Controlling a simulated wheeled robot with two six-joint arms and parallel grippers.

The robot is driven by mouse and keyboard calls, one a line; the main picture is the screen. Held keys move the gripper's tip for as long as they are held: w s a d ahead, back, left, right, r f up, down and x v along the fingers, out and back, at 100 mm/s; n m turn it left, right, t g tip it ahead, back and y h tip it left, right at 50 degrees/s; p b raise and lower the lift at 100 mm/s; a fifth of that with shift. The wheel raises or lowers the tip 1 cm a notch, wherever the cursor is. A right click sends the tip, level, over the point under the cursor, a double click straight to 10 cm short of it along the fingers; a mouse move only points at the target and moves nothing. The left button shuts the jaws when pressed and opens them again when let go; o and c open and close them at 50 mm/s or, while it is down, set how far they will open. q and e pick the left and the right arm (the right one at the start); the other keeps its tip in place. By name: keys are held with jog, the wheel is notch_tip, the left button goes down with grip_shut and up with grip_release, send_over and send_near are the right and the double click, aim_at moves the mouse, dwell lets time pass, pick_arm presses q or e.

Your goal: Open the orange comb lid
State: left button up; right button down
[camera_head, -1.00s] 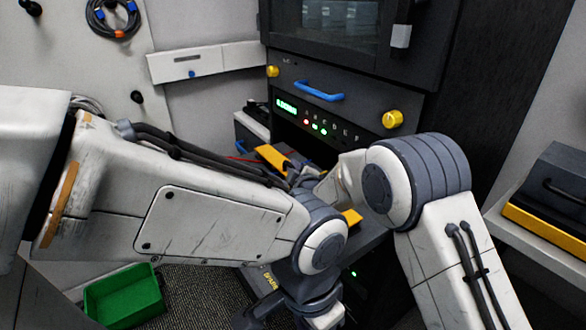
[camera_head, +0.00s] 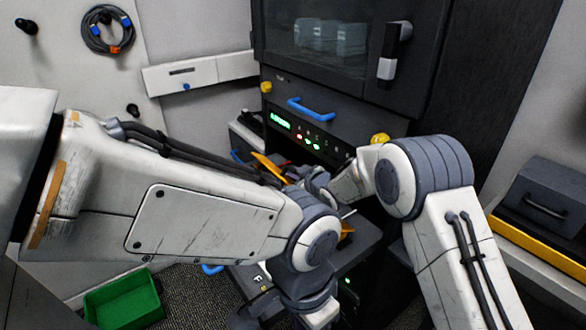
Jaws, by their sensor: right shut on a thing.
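The orange comb lid (camera_head: 268,166) shows as a narrow, tilted orange strip on the dark unit in front of the rack. My right gripper (camera_head: 312,178) reaches in from the right and is shut at the lid's right end; my arms partly hide the contact. Another orange part (camera_head: 346,231) shows lower on the unit, behind my left wrist; I cannot tell whether it belongs to the lid. My left arm crosses in front of the unit and its wrist points down. The left gripper's fingers cannot be seen.
The dark rack (camera_head: 330,125) has a blue handle (camera_head: 310,108), yellow knobs and lit buttons. A green bin (camera_head: 125,300) stands on the floor at lower left. A dark case (camera_head: 545,195) is at the right. A coiled cable (camera_head: 108,30) hangs on the wall.

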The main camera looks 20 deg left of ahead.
jog(key=shift+w, duration=0.1)
dwell(0.4)
jog(key=c, duration=1.1)
grip_release()
jog(key=shift+d, duration=0.1)
jog(key=v, duration=1)
jog(key=shift+d+r+b, duration=0.15)
jog(key=shift+r+b, duration=0.05)
jog(key=shift+b, duration=0.2)
